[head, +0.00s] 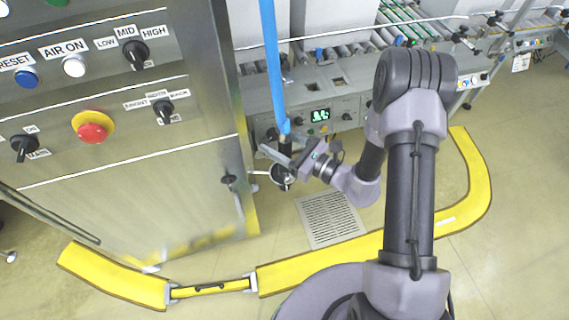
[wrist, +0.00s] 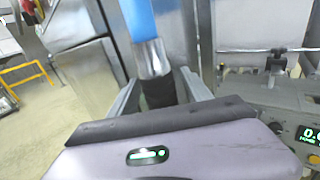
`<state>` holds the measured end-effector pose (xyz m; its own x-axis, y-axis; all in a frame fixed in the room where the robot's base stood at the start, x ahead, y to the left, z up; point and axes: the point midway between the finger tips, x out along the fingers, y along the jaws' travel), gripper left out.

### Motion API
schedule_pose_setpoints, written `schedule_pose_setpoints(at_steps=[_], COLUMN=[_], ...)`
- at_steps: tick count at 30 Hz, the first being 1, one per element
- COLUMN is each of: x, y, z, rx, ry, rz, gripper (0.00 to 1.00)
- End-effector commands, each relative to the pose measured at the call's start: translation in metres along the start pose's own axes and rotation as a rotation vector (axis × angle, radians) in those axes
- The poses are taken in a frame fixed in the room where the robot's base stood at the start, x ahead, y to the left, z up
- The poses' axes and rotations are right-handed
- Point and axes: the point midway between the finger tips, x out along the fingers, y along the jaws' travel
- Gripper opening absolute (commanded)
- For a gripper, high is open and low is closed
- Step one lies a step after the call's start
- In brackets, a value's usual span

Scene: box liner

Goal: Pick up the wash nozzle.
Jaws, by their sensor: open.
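The wash nozzle (head: 285,146) hangs upright at the lower end of a blue hose (head: 271,60), beside the control cabinet. In the wrist view the nozzle (wrist: 158,92) shows a metal collar below the blue hose and a dark body under it. My gripper (head: 283,160) is at the nozzle's height. In the wrist view my gripper (wrist: 160,90) is open, with one finger on each side of the dark body. The nozzle's lower end is hidden behind my gripper's housing in the wrist view. I cannot tell whether either finger touches it.
The steel control cabinet (head: 130,190), with knobs and a red emergency button (head: 93,131), stands close on the left. A conveyor machine with a green display (head: 320,115) is behind. A yellow floor guard (head: 330,258) curves around my base. A floor grate (head: 330,218) lies below.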

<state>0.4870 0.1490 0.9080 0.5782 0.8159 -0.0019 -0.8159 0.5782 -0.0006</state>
Motion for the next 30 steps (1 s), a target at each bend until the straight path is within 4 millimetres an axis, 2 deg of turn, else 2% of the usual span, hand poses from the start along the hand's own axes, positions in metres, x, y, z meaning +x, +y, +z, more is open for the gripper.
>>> schedule_pose_setpoints(at_steps=[2, 8, 15, 17, 26, 30], x=[0.006, 0.006, 0.006, 0.006, 0.006, 0.006], y=[0.0, 0.0, 0.0, 0.0, -0.001, -0.001], z=[0.0, 0.001, 0.001, 0.001, 0.005, 0.037], rx=[-0.002, -0.001, 0.0, 0.0, -0.001, -0.003], ry=[-0.001, -0.001, 0.0, 0.0, -0.001, -0.003], rz=[0.001, -0.001, -0.001, 0.0, -0.001, -0.001], gripper=[0.57, 0.55, 0.08, 0.0, 0.0, 0.0])
